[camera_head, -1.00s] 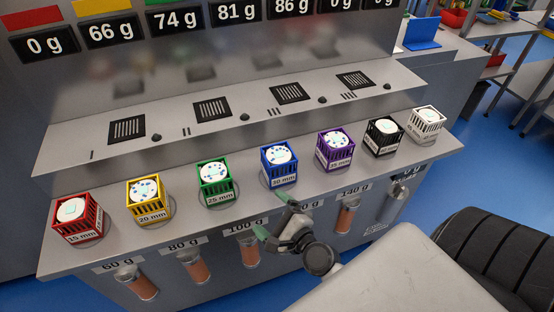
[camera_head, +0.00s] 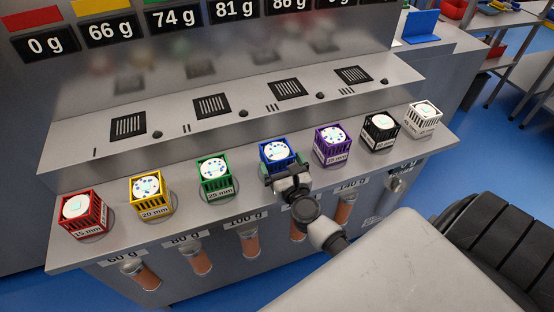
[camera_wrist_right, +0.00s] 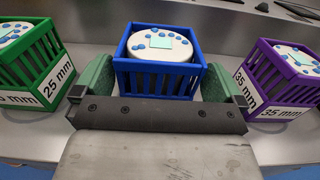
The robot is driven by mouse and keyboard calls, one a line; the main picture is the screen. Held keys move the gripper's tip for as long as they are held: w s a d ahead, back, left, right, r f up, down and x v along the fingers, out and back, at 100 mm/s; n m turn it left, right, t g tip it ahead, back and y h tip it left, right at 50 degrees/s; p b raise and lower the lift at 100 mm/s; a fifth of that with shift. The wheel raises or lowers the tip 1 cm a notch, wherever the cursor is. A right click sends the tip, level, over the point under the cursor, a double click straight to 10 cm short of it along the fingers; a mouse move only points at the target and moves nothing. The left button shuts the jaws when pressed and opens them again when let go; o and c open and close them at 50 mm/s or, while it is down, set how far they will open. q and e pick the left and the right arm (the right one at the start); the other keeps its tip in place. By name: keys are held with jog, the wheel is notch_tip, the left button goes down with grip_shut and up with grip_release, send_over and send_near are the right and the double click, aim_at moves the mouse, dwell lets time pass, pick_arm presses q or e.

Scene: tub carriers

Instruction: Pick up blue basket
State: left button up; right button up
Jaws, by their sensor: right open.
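The blue basket (camera_head: 277,152) stands upright on the grey counter, with a round white piece with blue dots inside its top. In the right wrist view the blue basket (camera_wrist_right: 158,70) lies straight ahead, between the green finger pads. My right gripper (camera_head: 287,173) is at the near side of the basket and covers its lower front. In the right wrist view the right gripper (camera_wrist_right: 158,84) is open, with one finger on each side of the basket. I cannot tell whether the pads touch it. My left gripper is not in view.
The green basket (camera_head: 214,178) stands left of the blue one and the purple basket (camera_head: 332,146) right of it. Yellow (camera_head: 149,197), red (camera_head: 83,214), black (camera_head: 380,134) and white (camera_head: 422,119) baskets complete the row. A raised ledge with vents (camera_head: 212,106) is behind.

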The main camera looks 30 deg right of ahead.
jog(key=shift+x, duration=1.55)
jog(key=shift+s+a, duration=0.1)
jog(key=shift+c, duration=0.6)
jog(key=c, duration=1)
